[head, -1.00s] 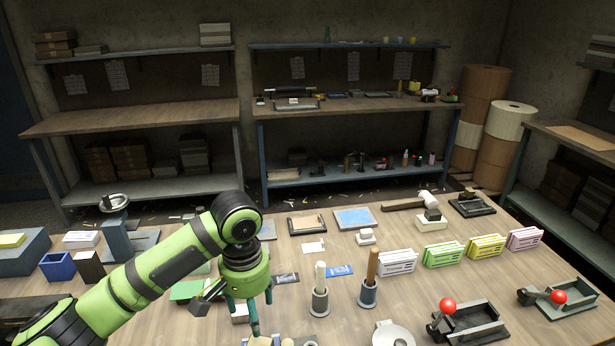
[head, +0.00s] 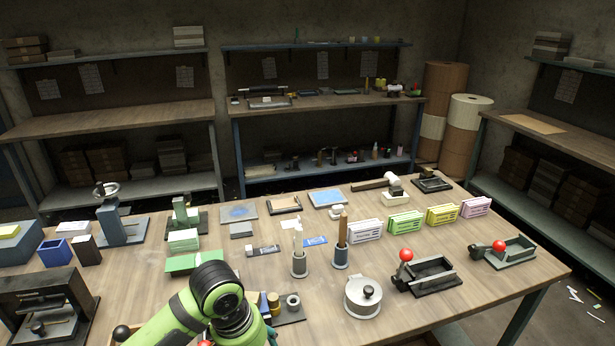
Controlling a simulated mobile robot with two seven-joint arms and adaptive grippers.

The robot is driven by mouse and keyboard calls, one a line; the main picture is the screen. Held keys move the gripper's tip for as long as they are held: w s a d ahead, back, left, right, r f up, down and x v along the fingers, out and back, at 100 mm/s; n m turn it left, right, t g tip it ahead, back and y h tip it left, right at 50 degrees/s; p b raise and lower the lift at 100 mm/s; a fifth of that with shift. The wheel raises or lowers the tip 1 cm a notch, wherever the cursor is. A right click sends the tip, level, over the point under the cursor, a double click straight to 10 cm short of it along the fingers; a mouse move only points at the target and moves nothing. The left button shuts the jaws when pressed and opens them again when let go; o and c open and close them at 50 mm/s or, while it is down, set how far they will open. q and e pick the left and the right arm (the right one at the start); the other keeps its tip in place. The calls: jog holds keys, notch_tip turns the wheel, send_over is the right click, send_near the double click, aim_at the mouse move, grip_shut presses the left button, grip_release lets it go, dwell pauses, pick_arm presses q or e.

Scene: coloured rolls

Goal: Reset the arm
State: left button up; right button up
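My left arm, green with black joint bands, comes in at the bottom edge of the head view. Its rounded joint (head: 217,287) is over the front of the wooden table (head: 330,285). Only a small teal sliver of my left gripper (head: 270,336) shows at the bottom edge; its fingertips are cut off by the frame, so its opening and any held thing are hidden. My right arm and gripper are not in view.
Close to the arm stand a dark tray with small cylinders (head: 290,308), a green pad (head: 194,262) and a dark press (head: 45,308). Coloured racks (head: 405,222) line the back right.

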pick_arm(q)
jog(key=s+f+t+h, duration=0.2)
jog(key=s+f, duration=0.5)
jog(key=s, duration=0.3)
jog(key=s+a+f+n+y, duration=0.1)
jog(key=s+a+f+y, duration=0.2)
jog(key=s+a, duration=0.65)
notch_tip(320, 180, down, 23)
jog(key=s, duration=0.2)
jog(key=s+a+f+g+b, duration=0.1)
jog(key=s+a+f, duration=0.2)
jog(key=s+f, duration=1.2)
jog(key=shift+g+y, duration=0.3)
jog(key=shift+y, duration=0.1)
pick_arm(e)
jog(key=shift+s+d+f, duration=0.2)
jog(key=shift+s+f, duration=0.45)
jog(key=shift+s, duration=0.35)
